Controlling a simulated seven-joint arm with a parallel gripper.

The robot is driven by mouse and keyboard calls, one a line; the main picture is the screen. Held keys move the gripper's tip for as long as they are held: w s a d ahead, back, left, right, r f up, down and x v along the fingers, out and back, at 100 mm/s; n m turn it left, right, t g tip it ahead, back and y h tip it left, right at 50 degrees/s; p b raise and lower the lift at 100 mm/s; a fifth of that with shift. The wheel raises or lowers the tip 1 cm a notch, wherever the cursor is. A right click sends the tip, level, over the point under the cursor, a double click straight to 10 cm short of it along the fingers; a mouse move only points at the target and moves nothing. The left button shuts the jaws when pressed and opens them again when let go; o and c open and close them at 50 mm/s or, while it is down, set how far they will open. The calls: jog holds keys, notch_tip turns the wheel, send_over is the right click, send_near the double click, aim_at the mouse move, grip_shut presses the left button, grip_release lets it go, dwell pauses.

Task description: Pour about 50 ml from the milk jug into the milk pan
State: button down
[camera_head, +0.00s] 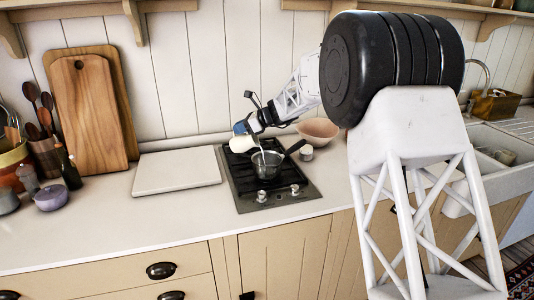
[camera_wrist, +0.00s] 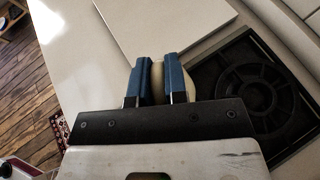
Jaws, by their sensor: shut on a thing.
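The cream milk jug (camera_head: 241,145) is held tilted above the left side of the hob, beside and above the milk pan. My gripper (camera_head: 246,127) is shut on it. In the wrist view the blue fingers of my gripper (camera_wrist: 158,80) close on the jug (camera_wrist: 157,75), most of which is hidden behind them. The grey metal milk pan (camera_head: 267,168) stands on the hob, its dark handle pointing to the back right. A thin white streak, like milk, runs from the jug's side down to the pan. The level inside either is too small to tell.
The black hob (camera_head: 248,195) has two knobs at its front. A pale slab (camera_head: 176,172) lies left of it. A pink bowl (camera_head: 318,129) and a small pot (camera_head: 306,152) stand right of the pan. The front worktop is clear; wooden boards (camera_head: 90,110) lean at the left.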

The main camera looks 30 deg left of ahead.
jog(key=shift+w+d+r+y, duration=0.15)
jog(key=shift+d+r+y, duration=0.3)
jog(key=shift+y, duration=0.25)
dwell(1.4)
jog(key=shift+s+a+f+h, duration=0.2)
jog(key=shift+a+f+h, duration=0.35)
jog(key=shift+h, duration=0.25)
jog(key=shift+s+a+f+t+h, duration=0.1)
jog(key=shift+a+f+t+h, duration=0.3)
jog(key=shift+h, duration=0.3)
jog(key=shift+f, duration=0.1)
jog(key=shift+s+a+h, duration=0.1)
jog(key=shift+a+h, duration=0.05)
jog(key=shift+h, duration=0.25)
jog(key=shift+a+h, duration=0.25)
jog(key=shift+h, duration=0.35)
jog(key=shift+s+a+f+t+h, duration=0.1)
jog(key=shift+a+f+t+h, duration=0.2)
jog(key=shift+t, duration=0.1)
jog(key=shift+s+a+f+h, duration=0.1)
jog(key=shift+a+f+h, duration=0.05)
jog(key=shift+f+h, duration=0.3)
